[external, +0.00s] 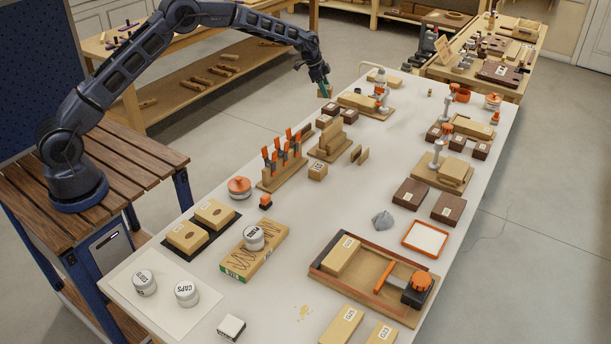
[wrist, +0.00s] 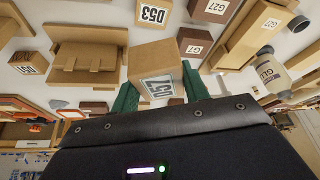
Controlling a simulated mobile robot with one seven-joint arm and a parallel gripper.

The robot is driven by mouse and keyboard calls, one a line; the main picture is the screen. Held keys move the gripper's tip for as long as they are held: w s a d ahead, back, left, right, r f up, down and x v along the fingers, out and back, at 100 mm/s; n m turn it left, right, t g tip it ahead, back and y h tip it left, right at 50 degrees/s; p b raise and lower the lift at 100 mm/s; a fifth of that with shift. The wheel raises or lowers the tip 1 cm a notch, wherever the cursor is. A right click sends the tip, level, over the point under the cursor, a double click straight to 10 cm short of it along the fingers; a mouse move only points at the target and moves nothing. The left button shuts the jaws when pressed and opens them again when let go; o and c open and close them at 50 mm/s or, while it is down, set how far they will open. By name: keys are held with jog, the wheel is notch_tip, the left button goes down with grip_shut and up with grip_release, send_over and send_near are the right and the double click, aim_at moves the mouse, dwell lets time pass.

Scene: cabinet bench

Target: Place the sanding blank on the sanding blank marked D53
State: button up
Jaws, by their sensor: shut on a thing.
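My gripper (external: 325,84) is shut on a tan sanding blank and holds it in the air above the far left part of the bench. In the wrist view, the held blank (wrist: 150,57) sits between the green fingers (wrist: 158,90), with a tilted white label that seems to read D51.
Dark blanks marked G27 (wrist: 194,40) are beside the D53 blank. A tan stepped block (wrist: 88,52) and a small labelled tan block (wrist: 28,62) lie to the left. A clamp rack (external: 282,165) stands nearer on the bench.

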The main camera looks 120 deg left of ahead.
aim_at(328, 118)
notch_tip(328, 118, down, 10)
jog(key=shift+f, duration=0.1)
dwell(0.4)
jog(key=shift+f, duration=0.1)
jog(key=o, duration=1)
jog(key=v, duration=1.2)
jog(key=shift+s, duration=0.1)
